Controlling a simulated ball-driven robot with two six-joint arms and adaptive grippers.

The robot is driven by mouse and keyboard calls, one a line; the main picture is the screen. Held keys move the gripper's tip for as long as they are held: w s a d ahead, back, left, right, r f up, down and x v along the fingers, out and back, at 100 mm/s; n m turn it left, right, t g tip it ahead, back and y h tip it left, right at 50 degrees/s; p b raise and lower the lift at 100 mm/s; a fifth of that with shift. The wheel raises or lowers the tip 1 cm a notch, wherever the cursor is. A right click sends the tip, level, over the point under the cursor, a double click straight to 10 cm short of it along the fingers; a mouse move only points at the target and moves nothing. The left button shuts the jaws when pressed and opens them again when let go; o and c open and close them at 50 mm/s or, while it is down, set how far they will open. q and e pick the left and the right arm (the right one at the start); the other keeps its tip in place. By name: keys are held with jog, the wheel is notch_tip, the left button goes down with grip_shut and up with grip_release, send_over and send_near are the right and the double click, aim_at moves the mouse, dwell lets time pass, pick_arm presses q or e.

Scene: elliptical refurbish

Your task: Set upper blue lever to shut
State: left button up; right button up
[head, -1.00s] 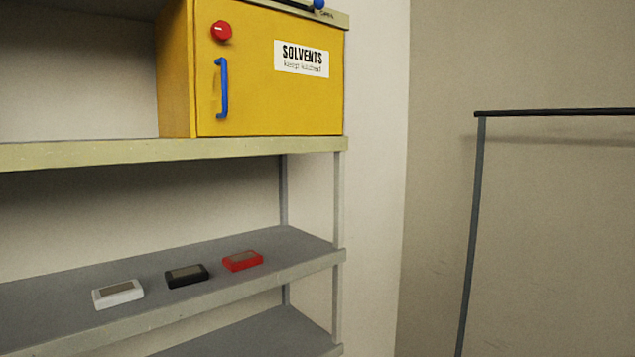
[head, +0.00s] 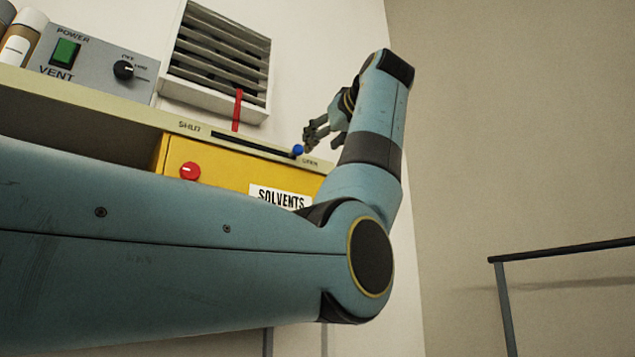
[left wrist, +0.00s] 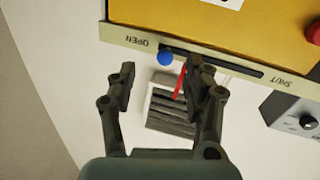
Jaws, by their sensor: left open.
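The blue lever knob (head: 297,150) sits at the OPEN end of a dark slot (head: 250,145) in the shelf edge; the SHUT label is at the slot's left end. My left gripper (head: 308,140) is just right of the knob in the head view. In the left wrist view the blue knob (left wrist: 165,58) shows beyond and between the open, empty fingers of my left gripper (left wrist: 160,75). I cannot tell whether a finger touches it. My right gripper is not in view.
A yellow SOLVENTS cabinet (head: 215,160) with a red knob (head: 190,171) hangs below the shelf edge. Above are a louvred vent (head: 215,60) with a red strip (head: 238,110) and a grey VENT power box (head: 90,65). A dark rail (head: 560,250) stands at right.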

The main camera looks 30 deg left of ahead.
aim_at(300, 147)
pick_arm(q)
jog(key=w+a+r+p, duration=0.1)
jog(key=a, duration=0.2)
jog(key=w+a+r+p, duration=0.1)
jog(key=a+p, duration=0.1)
jog(key=a, duration=0.1)
jog(key=w+a+p, duration=0.1)
jog(key=w+a, duration=0.1)
jog(key=shift+a+r+p, duration=0.35)
jog(key=shift+a+r, duration=0.05)
jog(key=shift+w+a+f, duration=0.1)
jog(key=shift+w+a, duration=0.1)
jog(key=shift+w, duration=0.05)
grip_shut()
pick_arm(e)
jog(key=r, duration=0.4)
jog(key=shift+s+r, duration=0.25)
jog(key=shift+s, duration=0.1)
pick_arm(q)
jog(key=shift+s, duration=0.1)
